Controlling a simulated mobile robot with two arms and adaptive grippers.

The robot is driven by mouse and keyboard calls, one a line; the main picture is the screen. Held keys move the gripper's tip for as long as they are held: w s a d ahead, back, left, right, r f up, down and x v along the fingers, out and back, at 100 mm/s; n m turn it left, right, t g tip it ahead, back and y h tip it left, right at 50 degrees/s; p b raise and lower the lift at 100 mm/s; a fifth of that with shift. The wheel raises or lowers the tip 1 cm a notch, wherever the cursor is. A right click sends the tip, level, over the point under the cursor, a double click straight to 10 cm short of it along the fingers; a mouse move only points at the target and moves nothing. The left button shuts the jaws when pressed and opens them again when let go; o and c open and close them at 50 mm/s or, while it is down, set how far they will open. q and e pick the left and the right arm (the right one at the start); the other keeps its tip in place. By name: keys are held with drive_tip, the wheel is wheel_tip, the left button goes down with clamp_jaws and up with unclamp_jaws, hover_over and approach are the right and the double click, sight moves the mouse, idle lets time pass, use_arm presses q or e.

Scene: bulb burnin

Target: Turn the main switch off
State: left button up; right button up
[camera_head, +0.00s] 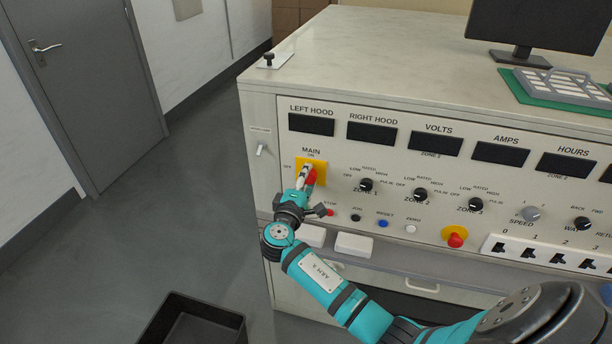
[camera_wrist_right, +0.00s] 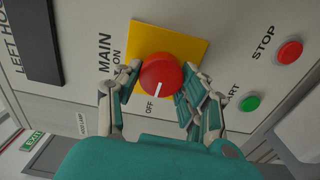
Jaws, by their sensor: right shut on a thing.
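The main switch is a red round knob (camera_head: 311,177) on a yellow plate (camera_head: 318,166) at the panel's left, under the word MAIN. In the right wrist view the knob (camera_wrist_right: 161,72) shows large, and its white line points to OFF. My right gripper (camera_head: 304,176) reaches the knob from the front. In the right wrist view its fingers (camera_wrist_right: 162,84) lie on either side of the knob, shut on it. In the head view the gripper hides part of the knob. My left gripper is not in view.
Right of the switch are black zone knobs (camera_head: 366,185) and a red emergency button (camera_head: 455,237). A row of small buttons, including a blue one (camera_head: 383,224), lies below. A black bin (camera_head: 195,322) stands on the floor.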

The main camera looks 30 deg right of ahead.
drive_tip(key=shift+n, duration=0.4)
drive_tip(key=shift+f, duration=0.1)
drive_tip(key=o, duration=1.2)
drive_tip(key=shift+c, duration=0.2)
drive_tip(key=shift+a, duration=0.15)
drive_tip(key=v, duration=1.2)
